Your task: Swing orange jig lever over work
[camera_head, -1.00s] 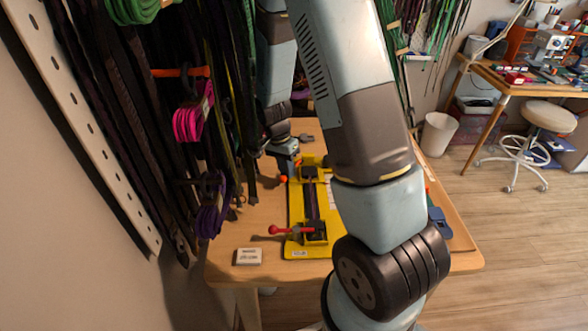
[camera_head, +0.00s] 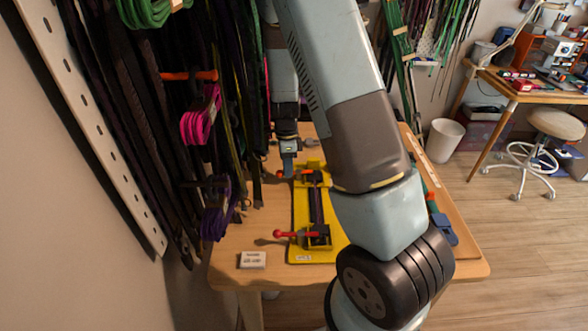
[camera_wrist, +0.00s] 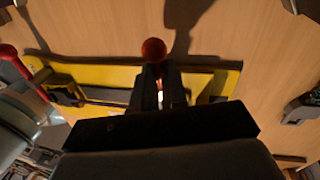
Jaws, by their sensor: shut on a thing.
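The yellow jig (camera_head: 301,222) lies lengthwise on the wooden table, with a dark strip of work (camera_head: 317,207) along its middle. My gripper (camera_head: 288,172) is low at the jig's far left corner, shut on the orange lever. The lever's round orange knob (camera_wrist: 153,49) shows just beyond the fingertips (camera_wrist: 158,72) in the wrist view; its shaft is mostly hidden between the fingers. The orange lever points out to the left of the jig, beside the work. A red-knobbed lever (camera_head: 279,234) sticks out left at the jig's near end; it also shows in the wrist view (camera_wrist: 14,58).
A small white label block (camera_head: 253,260) sits at the table's front left. A blue object (camera_head: 443,228) lies to the right.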

